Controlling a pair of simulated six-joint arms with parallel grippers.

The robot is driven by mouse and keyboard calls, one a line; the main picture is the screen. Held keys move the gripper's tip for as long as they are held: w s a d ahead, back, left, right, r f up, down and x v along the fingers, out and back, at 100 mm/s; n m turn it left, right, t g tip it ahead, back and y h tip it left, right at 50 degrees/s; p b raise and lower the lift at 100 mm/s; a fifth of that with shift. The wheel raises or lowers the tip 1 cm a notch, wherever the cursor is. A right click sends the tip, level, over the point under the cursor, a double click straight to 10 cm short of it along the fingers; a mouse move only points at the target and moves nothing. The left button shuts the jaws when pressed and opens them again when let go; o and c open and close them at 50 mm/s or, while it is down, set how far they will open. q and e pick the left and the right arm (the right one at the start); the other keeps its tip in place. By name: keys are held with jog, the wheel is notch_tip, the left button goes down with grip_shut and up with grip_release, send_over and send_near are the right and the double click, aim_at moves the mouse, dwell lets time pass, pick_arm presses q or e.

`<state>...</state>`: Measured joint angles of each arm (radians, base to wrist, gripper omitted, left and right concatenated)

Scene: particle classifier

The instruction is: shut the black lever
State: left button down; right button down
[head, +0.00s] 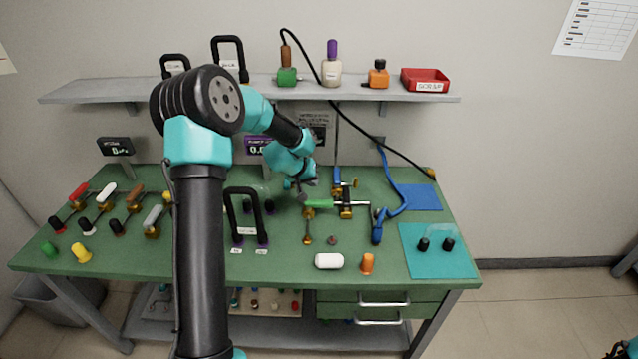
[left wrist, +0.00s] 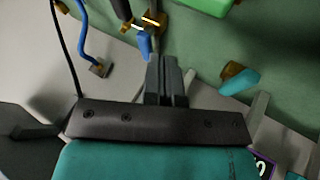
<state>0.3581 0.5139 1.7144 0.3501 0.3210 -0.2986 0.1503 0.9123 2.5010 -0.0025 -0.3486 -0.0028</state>
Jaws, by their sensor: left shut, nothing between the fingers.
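My left gripper (head: 303,186) is low over the middle of the green bench, just left of the brass valve assembly. In the left wrist view its fingers (left wrist: 164,65) are together and empty. A dark bar (left wrist: 122,10), possibly the black lever, shows at the top of that view beside brass fittings (left wrist: 152,22), apart from the fingers. I cannot single out the black lever for sure in the head view. A blue lever (head: 337,178) stands upright on the assembly, and its tip (left wrist: 144,46) is close to the fingertips. A green handle (head: 320,203) lies in front. My right gripper is out of view.
Several coloured levers, including a red one (head: 78,191), stand at the left of the bench (head: 285,262). A black-handled frame (head: 245,215) stands near the middle. A white cylinder (head: 329,261) and an orange one (head: 367,264) lie in front. A teal mat (head: 455,267) is right.

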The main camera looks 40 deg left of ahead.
aim_at(346, 199)
pick_arm(q)
jog(key=x, duration=0.9)
jog(key=shift+d, duration=0.1)
jog(key=shift+w+d+r, duration=0.1)
jog(key=shift+w+d, duration=0.2)
jog(key=shift+d, duration=0.2)
jog(key=shift+w+d, duration=0.35)
jog(key=shift+d, duration=0.2)
jog(key=shift+w+d, duration=0.45)
jog(key=shift+d, duration=0.15)
